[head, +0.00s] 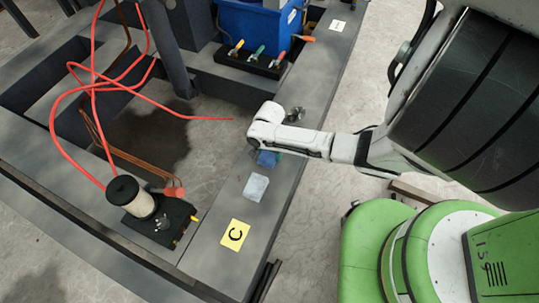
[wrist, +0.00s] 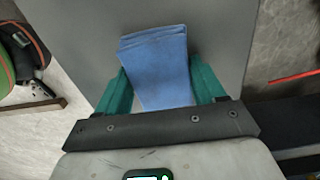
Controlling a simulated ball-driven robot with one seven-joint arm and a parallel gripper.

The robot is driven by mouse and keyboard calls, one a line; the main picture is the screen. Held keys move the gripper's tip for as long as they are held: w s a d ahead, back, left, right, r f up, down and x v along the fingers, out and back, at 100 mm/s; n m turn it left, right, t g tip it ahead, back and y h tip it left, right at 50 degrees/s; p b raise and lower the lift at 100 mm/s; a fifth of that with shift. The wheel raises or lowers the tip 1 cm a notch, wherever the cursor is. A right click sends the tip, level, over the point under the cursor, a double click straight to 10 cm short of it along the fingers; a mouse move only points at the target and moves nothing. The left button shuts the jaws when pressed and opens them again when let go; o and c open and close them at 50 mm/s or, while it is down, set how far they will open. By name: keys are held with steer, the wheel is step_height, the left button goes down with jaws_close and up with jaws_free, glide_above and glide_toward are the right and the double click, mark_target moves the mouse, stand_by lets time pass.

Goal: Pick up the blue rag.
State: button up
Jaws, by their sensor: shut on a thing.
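The blue rag (wrist: 157,65) is a folded cloth between the two teal fingers of my gripper (wrist: 160,88) in the wrist view. The fingers are shut on its sides. The grey beam surface shows behind it. In the head view the rag (head: 267,158) is a small blue patch under the end of my arm, over the grey beam, mostly hidden by my wrist. I cannot tell whether it touches the beam.
A spool (head: 131,196) on a black base stands left. A blue bin (head: 258,30) and a rack of coloured-handled tools (head: 252,59) stand behind. Red cable (head: 92,86) loops at left.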

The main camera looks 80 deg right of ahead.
steer(key=shift+c, duration=0.7)
steer(key=shift+r+p, duration=0.4)
steer(key=shift+r, duration=0.3)
steer(key=s+a+r+p, duration=0.2)
steer(key=s+a+r, duration=0.1)
steer(key=r, duration=0.1)
steer(key=s+a+r+p, duration=0.2)
steer(key=a+r+p, duration=0.1)
steer(key=a, duration=0.1)
steer(key=s+a+r+p, duration=0.3)
steer(key=a+r, duration=0.1)
steer(key=shift+s+r, duration=0.3)
steer(key=shift+s, duration=0.05)
